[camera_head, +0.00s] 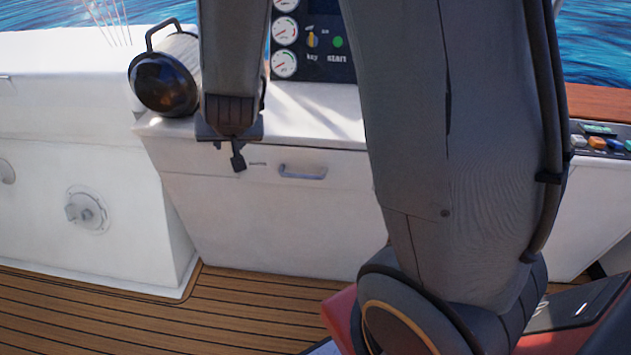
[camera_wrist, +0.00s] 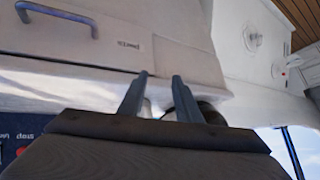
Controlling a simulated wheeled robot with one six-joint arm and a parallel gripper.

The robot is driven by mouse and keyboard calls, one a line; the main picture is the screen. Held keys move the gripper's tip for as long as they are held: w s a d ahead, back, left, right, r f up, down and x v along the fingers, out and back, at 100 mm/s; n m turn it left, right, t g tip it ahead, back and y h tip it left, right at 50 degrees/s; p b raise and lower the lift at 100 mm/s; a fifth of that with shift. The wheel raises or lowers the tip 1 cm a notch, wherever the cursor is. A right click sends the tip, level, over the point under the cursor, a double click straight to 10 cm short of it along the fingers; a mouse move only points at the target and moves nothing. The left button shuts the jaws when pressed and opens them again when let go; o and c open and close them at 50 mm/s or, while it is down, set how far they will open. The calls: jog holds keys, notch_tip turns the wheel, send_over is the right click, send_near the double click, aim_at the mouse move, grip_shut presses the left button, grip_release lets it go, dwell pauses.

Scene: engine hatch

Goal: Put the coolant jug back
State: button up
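I cannot make out a coolant jug in either view. My gripper (camera_head: 238,160) hangs in front of the white console near its top edge, pointing down. In the wrist view my gripper (camera_wrist: 160,76) shows two dark fingers spread apart, with nothing seen held between them. The white front panel (camera_head: 255,215) with a grey-blue handle (camera_head: 302,171) lies just beyond the fingers and looks closed. The handle also shows in the wrist view (camera_wrist: 62,15). My own arm hides much of the head view's middle and right.
A black-ended cylinder with a handle (camera_head: 165,85) stands on the console top, left of my gripper. Behind is a gauge panel (camera_head: 312,40). A round fitting (camera_head: 87,210) sits on the left white wall. The wooden deck (camera_head: 240,310) is clear at front left.

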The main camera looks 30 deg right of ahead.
jog(key=s+d+r+n+g, duration=0.1)
jog(key=s+d+g, duration=0.3)
jog(key=s, duration=0.8)
jog(key=s+d+r+n+g, duration=0.1)
jog(key=s+d+g, duration=0.3)
jog(key=s, duration=0.8)
jog(key=shift+d+y, duration=0.3)
jog(key=shift+d, duration=0.7)
jog(key=shift+a+r, duration=0.1)
jog(key=shift+r, duration=0.05)
jog(key=shift+n, duration=0.9)
jog(key=a+p, duration=0.1)
jog(key=a+r+p, duration=0.2)
jog(key=a, duration=0.1)
jog(key=shift+s+p, duration=0.2)
jog(key=shift+p, duration=0.1)
